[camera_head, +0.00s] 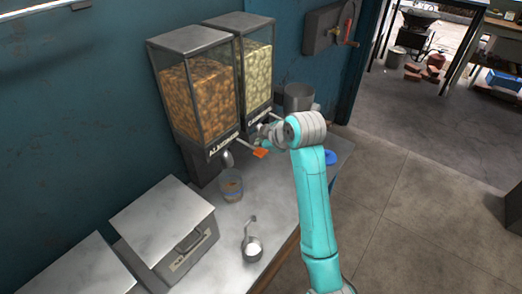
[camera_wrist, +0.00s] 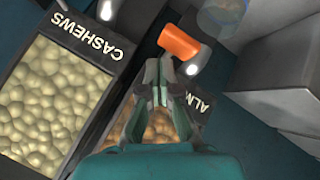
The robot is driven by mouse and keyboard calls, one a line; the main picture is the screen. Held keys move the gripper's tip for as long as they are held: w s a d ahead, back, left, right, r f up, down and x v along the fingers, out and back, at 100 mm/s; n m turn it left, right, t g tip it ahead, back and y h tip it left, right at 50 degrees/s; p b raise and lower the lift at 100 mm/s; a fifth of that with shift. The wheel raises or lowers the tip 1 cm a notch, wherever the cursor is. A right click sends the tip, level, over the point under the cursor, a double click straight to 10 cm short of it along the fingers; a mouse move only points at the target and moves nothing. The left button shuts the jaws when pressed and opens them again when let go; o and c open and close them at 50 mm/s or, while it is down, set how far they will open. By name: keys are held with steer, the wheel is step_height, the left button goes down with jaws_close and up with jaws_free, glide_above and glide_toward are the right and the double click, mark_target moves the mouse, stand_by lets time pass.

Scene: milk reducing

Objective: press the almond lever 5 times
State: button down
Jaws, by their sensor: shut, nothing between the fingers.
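The almond dispenser (camera_head: 198,97), a clear bin of brown nuts with an "ALMONDS" label, stands against the blue wall. Its orange lever handle (camera_head: 260,152) sticks out at the front right; it also shows in the wrist view (camera_wrist: 178,42). My gripper (camera_head: 264,137) is shut and empty beside the handle. In the wrist view the closed fingertips (camera_wrist: 166,66) appear just below the handle; I cannot tell whether they touch it. A clear cup (camera_head: 231,186) with some brown contents stands below the almond spout (camera_head: 228,160).
The cashew dispenser (camera_head: 257,72) stands right of the almond one, close to my gripper. A metal pot (camera_head: 298,97) is behind my arm. A small cup with a handle (camera_head: 252,249) and a lidded metal box (camera_head: 163,232) stand on the counter (camera_head: 215,268).

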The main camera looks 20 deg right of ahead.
mark_target(261, 151)
steer(key=shift+f, duration=0.15)
steer(key=shift+f, duration=0.3)
steer(key=shift+f, duration=1.3)
stand_by(1.4)
steer(key=shift+r, duration=1.75)
steer(key=shift+r, duration=0.1)
steer(key=shift+r, duration=2.4)
